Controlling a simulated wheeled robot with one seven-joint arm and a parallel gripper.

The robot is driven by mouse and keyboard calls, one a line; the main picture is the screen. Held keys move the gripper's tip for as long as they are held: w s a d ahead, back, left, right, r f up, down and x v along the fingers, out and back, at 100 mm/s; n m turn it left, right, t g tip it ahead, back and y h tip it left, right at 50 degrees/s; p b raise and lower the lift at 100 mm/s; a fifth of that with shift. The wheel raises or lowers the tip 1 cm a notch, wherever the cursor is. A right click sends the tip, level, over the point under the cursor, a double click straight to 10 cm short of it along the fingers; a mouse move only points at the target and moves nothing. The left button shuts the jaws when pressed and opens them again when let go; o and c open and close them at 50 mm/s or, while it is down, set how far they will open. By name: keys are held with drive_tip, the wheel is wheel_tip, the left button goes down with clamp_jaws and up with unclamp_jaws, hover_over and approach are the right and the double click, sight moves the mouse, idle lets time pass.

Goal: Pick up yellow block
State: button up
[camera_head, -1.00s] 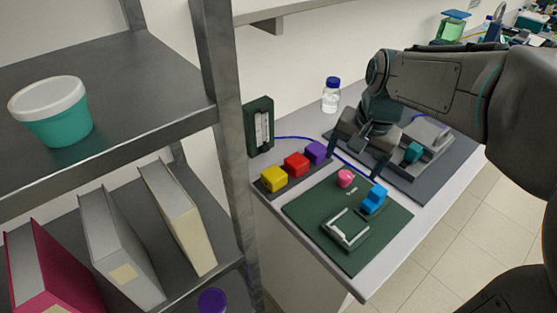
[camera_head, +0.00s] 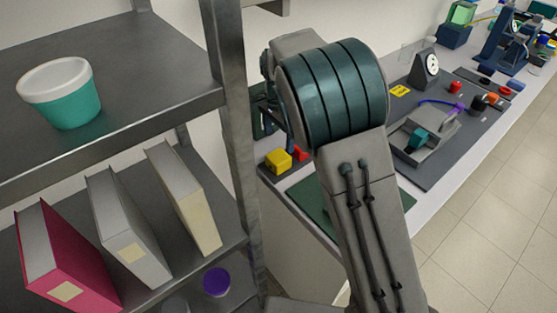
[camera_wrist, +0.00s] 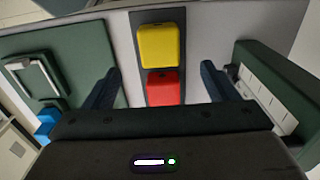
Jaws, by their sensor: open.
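The yellow block (camera_head: 278,161) sits at the near end of a dark strip on the bench. In the wrist view the yellow block (camera_wrist: 158,46) lies ahead of my gripper (camera_wrist: 160,69), near the line between its fingers. My gripper is open and empty, with one finger on each side of the strip. The red block (camera_wrist: 163,87) is beside the yellow one and lies directly between the fingers in that view. In the head view my arm hides most of my gripper and part of the red block (camera_head: 301,153). The purple block is hidden.
A metal shelf (camera_head: 231,130) with books and a teal tub (camera_head: 62,93) stands close on the left. A green board (camera_wrist: 46,72) with a frame and blue piece lies left in the wrist view. A green panel device (camera_wrist: 272,95) stands right of the strip.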

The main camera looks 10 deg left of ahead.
sight(278, 156)
wheel_tip(278, 156, down, 9)
drive_tip(key=shift+f+p, duration=0.1)
drive_tip(key=shift+p, duration=0.95)
drive_tip(key=shift+c, duration=0.3)
drive_tip(key=c, duration=1.1)
